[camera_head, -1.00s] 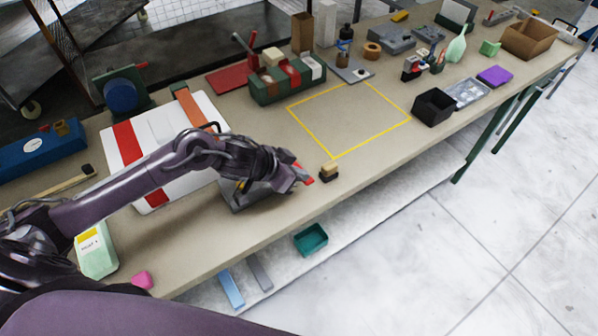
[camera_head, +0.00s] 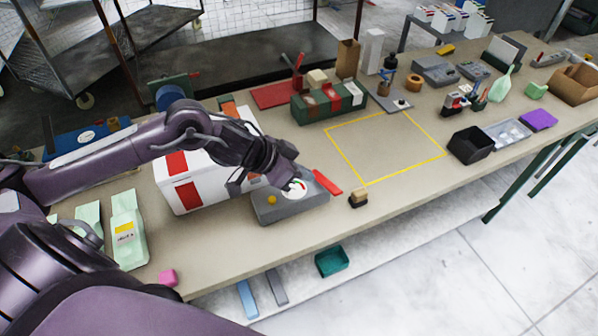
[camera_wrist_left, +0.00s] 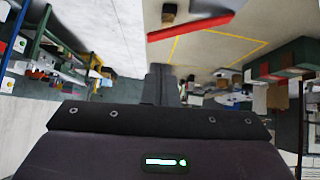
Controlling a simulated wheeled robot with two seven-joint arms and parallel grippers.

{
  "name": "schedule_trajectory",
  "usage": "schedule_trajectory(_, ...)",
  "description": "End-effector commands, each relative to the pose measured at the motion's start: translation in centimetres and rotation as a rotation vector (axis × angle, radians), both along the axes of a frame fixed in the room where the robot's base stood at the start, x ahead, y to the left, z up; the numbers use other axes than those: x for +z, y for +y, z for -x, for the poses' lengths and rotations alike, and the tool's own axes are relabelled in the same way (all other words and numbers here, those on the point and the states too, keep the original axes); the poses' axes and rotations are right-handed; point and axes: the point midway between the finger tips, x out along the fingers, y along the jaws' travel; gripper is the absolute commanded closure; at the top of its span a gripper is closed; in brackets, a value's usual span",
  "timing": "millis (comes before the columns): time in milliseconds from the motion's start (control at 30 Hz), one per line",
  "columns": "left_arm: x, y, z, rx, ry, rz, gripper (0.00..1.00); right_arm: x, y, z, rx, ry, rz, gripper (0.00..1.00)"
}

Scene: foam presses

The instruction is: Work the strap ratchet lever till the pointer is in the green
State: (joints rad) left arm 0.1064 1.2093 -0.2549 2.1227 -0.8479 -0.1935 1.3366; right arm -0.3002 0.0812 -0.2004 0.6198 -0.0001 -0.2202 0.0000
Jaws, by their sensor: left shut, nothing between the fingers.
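The strap ratchet is a grey box (camera_head: 274,209) near the front edge of the table, with a round white dial (camera_head: 296,189) on top. The dial carries small green and red marks; I cannot tell where its pointer stands. The red lever (camera_head: 327,182) sticks out at the box's right side, and also shows across the top of the left wrist view (camera_wrist_left: 190,27). My left gripper (camera_head: 291,178) is shut and empty, above the box and left of the lever, seemingly apart from it. It partly covers the dial. My right gripper is not in view.
A white carton with red strap (camera_head: 183,197) stands left of the ratchet box. A small black and tan block (camera_head: 358,198) lies to the right. The yellow-outlined area (camera_head: 366,184) is empty. A green bag (camera_head: 128,238) and pink block (camera_head: 168,278) are at front left.

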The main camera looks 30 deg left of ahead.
Motion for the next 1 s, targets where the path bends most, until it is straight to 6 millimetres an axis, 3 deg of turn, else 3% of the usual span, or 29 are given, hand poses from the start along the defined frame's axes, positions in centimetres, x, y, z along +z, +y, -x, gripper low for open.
schedule_trajectory(300, 1.07, 0.59, 0.73, -0.004, 0.000, 0.000, 1.00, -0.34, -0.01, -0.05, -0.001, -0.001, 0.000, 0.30)
schedule_trajectory(1000, 1.08, 0.61, 0.68, -0.003, -0.001, 0.000, 1.00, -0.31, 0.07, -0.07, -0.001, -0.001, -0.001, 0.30)
